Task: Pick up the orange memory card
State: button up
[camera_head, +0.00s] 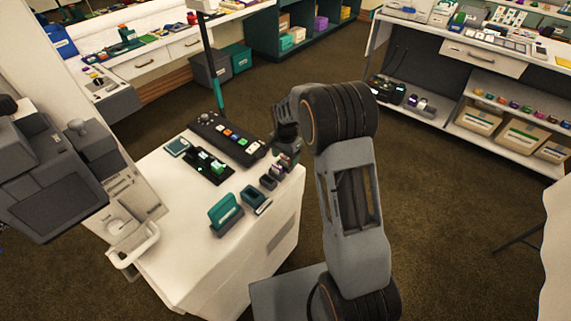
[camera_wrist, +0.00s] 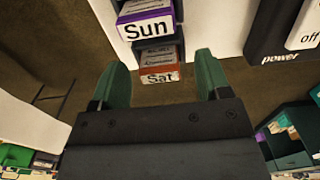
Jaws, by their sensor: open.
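The orange memory card (camera_wrist: 159,66), with a white label reading "Sat", sits in a dark holder at the top middle of the wrist view. My gripper (camera_wrist: 162,72) is open, with one green finger to each side of the card in that picture. I cannot tell whether either finger touches it. A purple card (camera_wrist: 146,24) labelled "Sun" sits in a holder just beyond it. In the head view my gripper (camera_head: 287,148) is over the far right corner of the white cabinet, and the orange card is not clearly made out there.
The white cabinet top (camera_head: 185,225) also holds a black button panel (camera_head: 228,139), a teal upright holder (camera_head: 225,212) and a small dark teal box (camera_head: 253,195). The panel shows in the wrist view (camera_wrist: 277,38), to the right of the cards. Brown floor lies beyond the cabinet.

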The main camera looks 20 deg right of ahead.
jog(key=shift+f, duration=0.4)
jog(key=c, duration=1)
